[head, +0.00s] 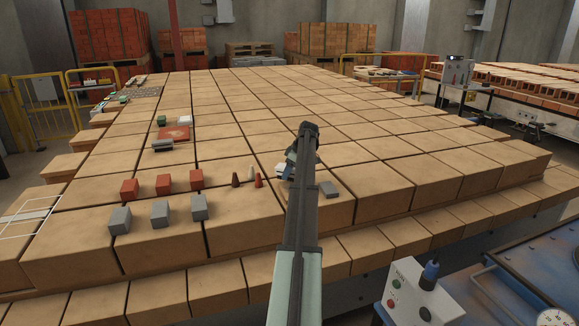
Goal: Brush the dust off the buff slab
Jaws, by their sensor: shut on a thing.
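My gripper (290,161) is low over the brick surface at the middle of the head view, at the end of my dark arm. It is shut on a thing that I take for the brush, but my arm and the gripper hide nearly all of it. A small pale patch (281,168) shows at the left of the gripper; I cannot tell whether it is part of the buff slab or something else. I cannot make out the buff slab or any dust clearly, nor whether the held thing touches anything.
A grey slab (329,189) lies just right of my arm. Small cones (258,181) stand to the left. Red blocks (163,185) and grey blocks (160,214) form two rows further left. A flat red slab (174,135) lies behind them. The right side of the brick surface is clear.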

